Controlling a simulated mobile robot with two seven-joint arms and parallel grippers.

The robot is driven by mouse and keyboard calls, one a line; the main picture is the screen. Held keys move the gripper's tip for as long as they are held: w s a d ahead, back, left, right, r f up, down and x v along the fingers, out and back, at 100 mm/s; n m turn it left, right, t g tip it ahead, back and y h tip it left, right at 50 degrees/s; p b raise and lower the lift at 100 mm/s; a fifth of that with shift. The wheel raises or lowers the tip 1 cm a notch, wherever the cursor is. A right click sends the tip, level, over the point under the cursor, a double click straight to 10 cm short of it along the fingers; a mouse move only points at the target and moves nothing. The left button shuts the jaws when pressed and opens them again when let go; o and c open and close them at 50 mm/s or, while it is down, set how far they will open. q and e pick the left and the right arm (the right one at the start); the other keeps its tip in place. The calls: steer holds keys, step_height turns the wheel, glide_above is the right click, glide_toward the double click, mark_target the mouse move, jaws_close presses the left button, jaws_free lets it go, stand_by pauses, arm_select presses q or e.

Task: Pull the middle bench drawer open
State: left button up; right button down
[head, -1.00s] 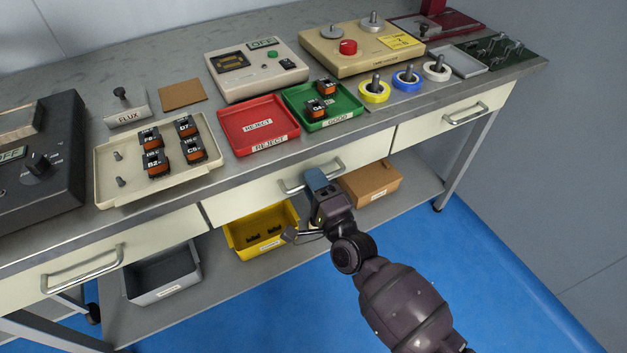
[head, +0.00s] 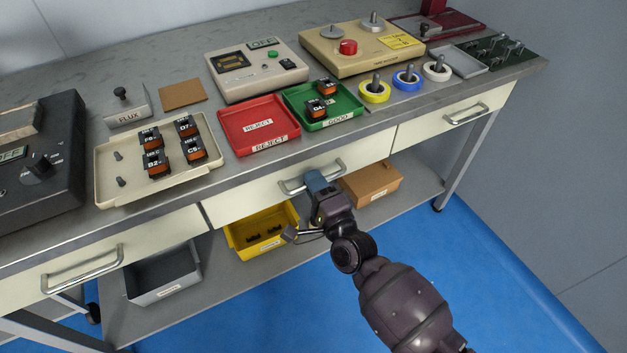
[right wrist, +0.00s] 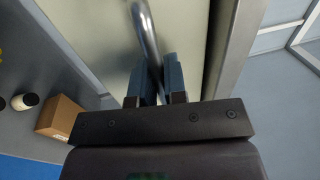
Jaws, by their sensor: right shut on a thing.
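The middle bench drawer (head: 250,194) has a cream front under the bench top, and it looks closed, flush with its neighbours. Its metal bar handle (head: 291,188) sits on the front, and the handle also shows in the right wrist view (right wrist: 146,34). My right gripper (head: 317,178) is at the handle, its blue fingers partly hiding the bar. In the right wrist view the fingers (right wrist: 160,80) lie on both sides of the bar and are shut on it. My left gripper is not in view.
Below the drawer, a yellow bin (head: 262,232), a cardboard box (head: 372,183) and a grey bin (head: 162,277) stand on the lower shelf (head: 222,275). On top are a red tray (head: 259,125), a green tray (head: 347,117) and a cream tray (head: 107,185). Blue floor in front is clear.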

arm_select(q)
steer(key=p, duration=0.1)
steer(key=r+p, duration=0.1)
steer(key=p, duration=0.1)
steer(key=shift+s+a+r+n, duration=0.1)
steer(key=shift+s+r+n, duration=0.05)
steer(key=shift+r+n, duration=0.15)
arm_select(e)
steer(key=r+v, duration=0.2)
steer(key=v, duration=1.3)
steer(key=s+r+v, duration=0.1)
steer(key=r+v, duration=0.2)
steer(key=v, duration=1.2)
steer(key=shift+d+r, duration=0.2)
steer(key=shift+d, duration=0.05)
steer(key=c, duration=1.2)
jaws_free()
steer(key=shift+w, duration=0.1)
